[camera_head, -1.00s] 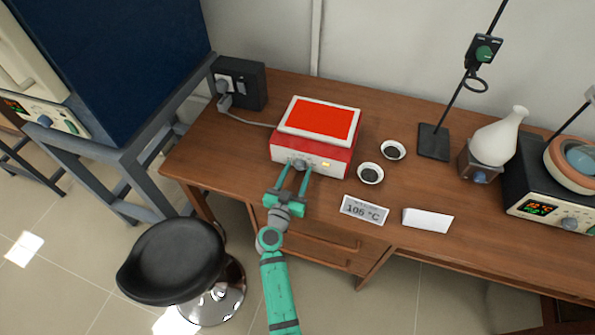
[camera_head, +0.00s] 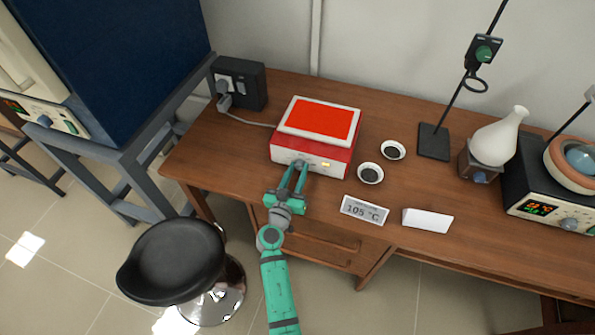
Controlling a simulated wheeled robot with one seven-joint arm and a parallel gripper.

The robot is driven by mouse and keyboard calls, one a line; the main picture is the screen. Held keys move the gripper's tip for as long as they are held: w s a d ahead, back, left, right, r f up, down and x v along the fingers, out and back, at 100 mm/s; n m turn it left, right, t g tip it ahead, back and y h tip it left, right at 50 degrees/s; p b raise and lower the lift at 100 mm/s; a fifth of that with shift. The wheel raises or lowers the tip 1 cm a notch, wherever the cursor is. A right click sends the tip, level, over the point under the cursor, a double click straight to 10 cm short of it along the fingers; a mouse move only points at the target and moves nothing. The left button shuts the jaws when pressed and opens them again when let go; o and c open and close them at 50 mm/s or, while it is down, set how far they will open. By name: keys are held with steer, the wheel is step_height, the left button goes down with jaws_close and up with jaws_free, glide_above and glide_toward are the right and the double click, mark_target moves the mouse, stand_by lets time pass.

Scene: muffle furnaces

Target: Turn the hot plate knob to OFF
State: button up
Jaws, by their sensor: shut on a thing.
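The hot plate (camera_head: 312,152) is a red box with a white front panel and a glowing red top, standing on the wooden desk. A small yellow light (camera_head: 326,165) shows on its front. My green gripper (camera_head: 299,167) reaches the front panel from below, its fingers closed together on the knob at the left-centre of the panel. The fingertips hide most of the knob, so its pointer and marks cannot be read. A display card (camera_head: 364,210) in front of the hot plate reads about 105 °C.
Two small dishes with dark contents (camera_head: 370,173) stand just right of the hot plate. A blank white card (camera_head: 428,220), a retort stand (camera_head: 434,142) and a white flask (camera_head: 500,137) are further right. A black socket box (camera_head: 238,82) is behind left; a black stool (camera_head: 175,260) stands in front.

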steer(key=shift+n, duration=0.3)
steer(key=o, duration=1)
steer(key=shift+o, duration=0.2)
steer(key=shift+s, duration=0.1)
steer(key=v, duration=1)
steer(key=shift+s, duration=0.2)
steer(key=shift+s+a, duration=0.15)
